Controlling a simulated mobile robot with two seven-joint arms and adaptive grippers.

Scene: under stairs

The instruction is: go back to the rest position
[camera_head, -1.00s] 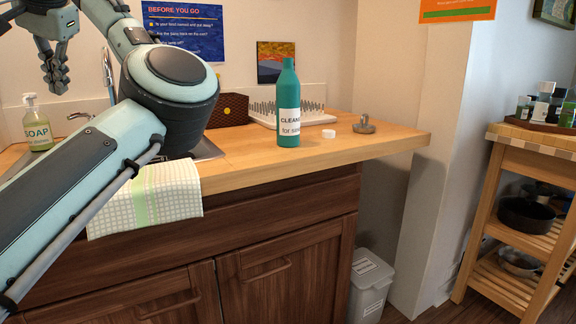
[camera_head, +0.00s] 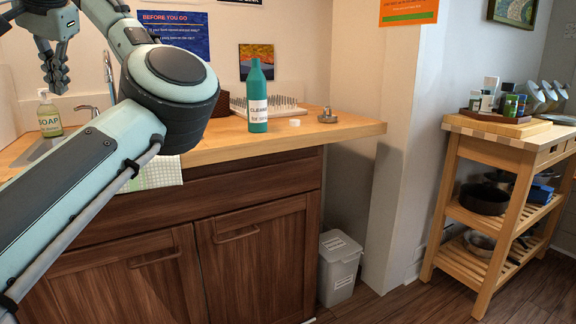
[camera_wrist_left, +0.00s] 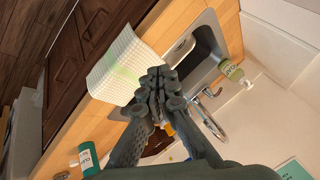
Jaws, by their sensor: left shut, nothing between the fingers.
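My left gripper (camera_head: 55,78) is raised at the upper left of the head view, over the sink end of the counter. Its fingers point down and are shut with nothing between them. In the left wrist view the shut fingers (camera_wrist_left: 158,88) show in the middle, above the counter and sink. My left arm crosses the left side of the head view, bent at a big round joint. My right gripper is not in view.
A wooden counter (camera_head: 300,134) holds a green cleaner bottle (camera_head: 257,95), a white cap, a drying rack (camera_head: 285,107) and a soap bottle (camera_head: 49,118). A checked towel (camera_wrist_left: 118,65) hangs over its front. A bin (camera_head: 339,268) and wooden cart (camera_head: 535,136) stand right, with floor between.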

